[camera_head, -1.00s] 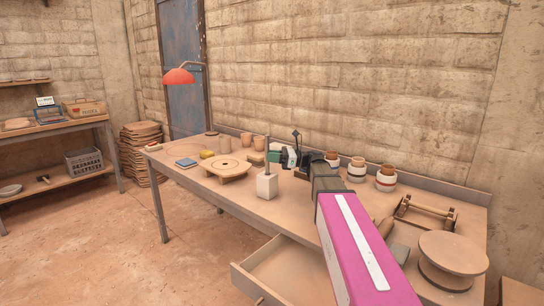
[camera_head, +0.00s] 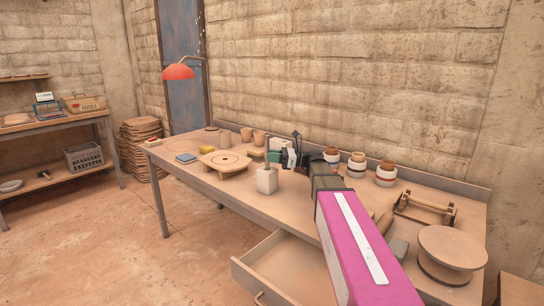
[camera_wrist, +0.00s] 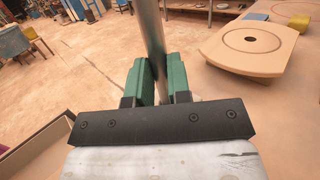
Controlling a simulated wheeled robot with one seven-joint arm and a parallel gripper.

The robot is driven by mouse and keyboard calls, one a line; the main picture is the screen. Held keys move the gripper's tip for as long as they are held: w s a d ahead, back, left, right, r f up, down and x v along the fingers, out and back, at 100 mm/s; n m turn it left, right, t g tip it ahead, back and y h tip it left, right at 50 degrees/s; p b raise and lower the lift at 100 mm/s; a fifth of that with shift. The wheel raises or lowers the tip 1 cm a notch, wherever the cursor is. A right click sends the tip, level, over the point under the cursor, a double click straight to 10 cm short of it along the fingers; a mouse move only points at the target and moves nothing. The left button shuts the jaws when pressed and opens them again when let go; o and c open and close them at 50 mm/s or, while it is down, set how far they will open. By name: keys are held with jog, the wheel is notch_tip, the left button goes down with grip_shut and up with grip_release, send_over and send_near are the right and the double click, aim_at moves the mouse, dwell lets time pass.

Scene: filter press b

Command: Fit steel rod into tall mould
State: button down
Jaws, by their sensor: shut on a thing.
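The tall mould (camera_head: 267,181) is a pale upright block standing on the workbench. My gripper (camera_head: 273,157) is just above it, on its right side in the head view. In the wrist view my gripper (camera_wrist: 157,80) has its green fingers shut on the grey steel rod (camera_wrist: 151,28), which runs up out of the picture between them. In the head view the rod shows only as a thin line over the mould's top. Its lower end is hidden, so I cannot tell how deep it sits in the mould.
Several banded jars (camera_head: 357,167) stand right of my arm, near a wooden frame (camera_head: 425,209) and a turntable (camera_head: 453,249). An open drawer (camera_head: 280,268) juts out in front.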

aim_at(272, 169)
jog(key=shift+f, duration=1.55)
jog(key=c, duration=1)
grip_release()
jog(key=d, duration=0.3)
jog(key=d+f, duration=0.1)
jog(key=d, duration=0.6)
jog(key=shift+s+d+f, duration=0.15)
jog(key=shift+d+f, duration=0.05)
jog(key=shift+d, duration=0.15)
